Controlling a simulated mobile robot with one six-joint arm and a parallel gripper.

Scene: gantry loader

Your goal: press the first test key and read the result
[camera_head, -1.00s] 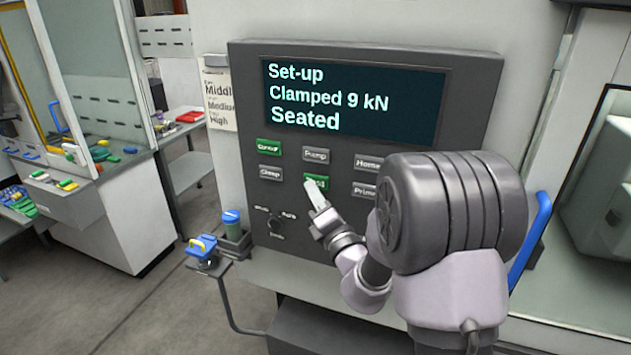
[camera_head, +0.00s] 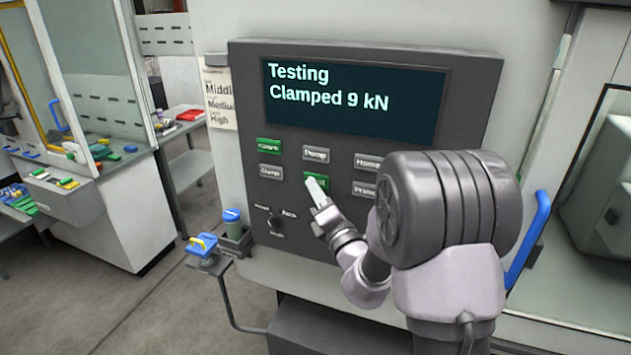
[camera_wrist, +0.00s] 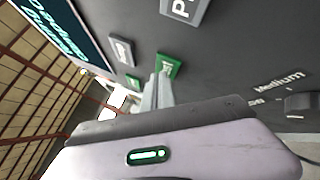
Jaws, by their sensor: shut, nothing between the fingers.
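The control panel's screen (camera_head: 352,102) reads "Testing" and "Clamped 9 kN". A green key (camera_head: 316,182) sits in the middle column of the lower row; its label is partly hidden by my fingers. My gripper (camera_head: 316,188) is shut and empty, its fingertips at the lower part of this key. In the wrist view my gripper (camera_wrist: 160,72) points at the same green key (camera_wrist: 168,65). I cannot tell whether the tips touch it or have just left it.
Grey keys marked "Pump" (camera_head: 316,154) and "Home" (camera_head: 367,162) and another green key (camera_head: 268,147) surround it. A rotary selector (camera_head: 275,222) is below left. A blue handle (camera_head: 530,240) stands to the right. A small holder with a blue-lidded container (camera_head: 232,225) is at lower left.

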